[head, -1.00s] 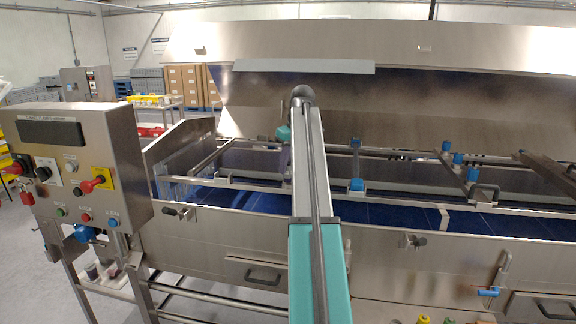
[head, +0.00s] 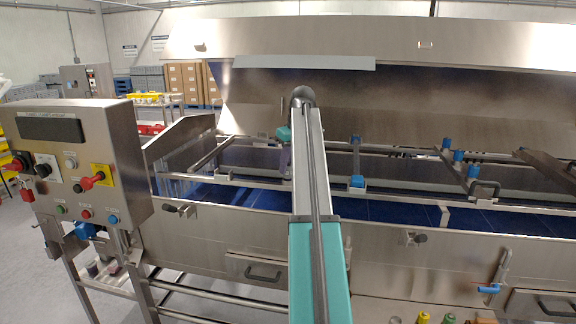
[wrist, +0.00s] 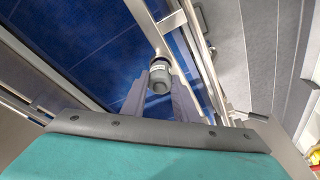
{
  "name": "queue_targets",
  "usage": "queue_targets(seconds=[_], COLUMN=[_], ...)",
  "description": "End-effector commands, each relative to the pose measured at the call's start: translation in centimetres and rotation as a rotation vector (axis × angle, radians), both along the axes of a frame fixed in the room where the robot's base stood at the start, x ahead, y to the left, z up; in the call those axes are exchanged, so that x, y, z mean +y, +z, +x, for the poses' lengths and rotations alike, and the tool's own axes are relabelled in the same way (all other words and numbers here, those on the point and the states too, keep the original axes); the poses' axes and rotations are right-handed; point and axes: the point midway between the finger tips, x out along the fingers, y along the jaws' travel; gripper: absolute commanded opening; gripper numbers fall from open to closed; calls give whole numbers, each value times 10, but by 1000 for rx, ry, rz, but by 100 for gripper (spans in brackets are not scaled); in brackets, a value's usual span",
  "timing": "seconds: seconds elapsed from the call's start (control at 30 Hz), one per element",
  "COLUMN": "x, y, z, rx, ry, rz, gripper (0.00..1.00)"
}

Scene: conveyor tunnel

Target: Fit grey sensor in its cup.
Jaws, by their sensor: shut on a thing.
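In the wrist view, the grey sensor (wrist: 159,78) is a short rounded cylinder with a dark band at its far end. My gripper (wrist: 160,92) is shut on it, one grey finger on each side. The sensor lies in line with the end of a metal bracket on the rail; I cannot tell whether they touch. The cup cannot be made out clearly and may be hidden behind the sensor. In the head view my arm covers most of the gripper, and the sensor cannot be made out.
A blue conveyor belt (head: 258,202) runs below metal guide rails (wrist: 205,62). Blue-capped posts (head: 357,181) stand on the rails to the right. The raised steel hood (head: 400,95) is behind, and a control box (head: 75,160) stands at the left.

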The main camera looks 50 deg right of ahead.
Motion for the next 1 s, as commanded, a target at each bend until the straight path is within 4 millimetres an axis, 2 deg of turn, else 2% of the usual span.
queue_targets(seconds=[0.37, 0.4, 0.5, 1.0], x=[0, 0, 0, -1], y=[-3, -3, -3, 3], z=[0, 0, 0, -2], rx=[0, 0, 0, 0], ry=[0, 0, 0, 0], rz=[0, 0, 0, 0], gripper=[0, 32, 49, 49])
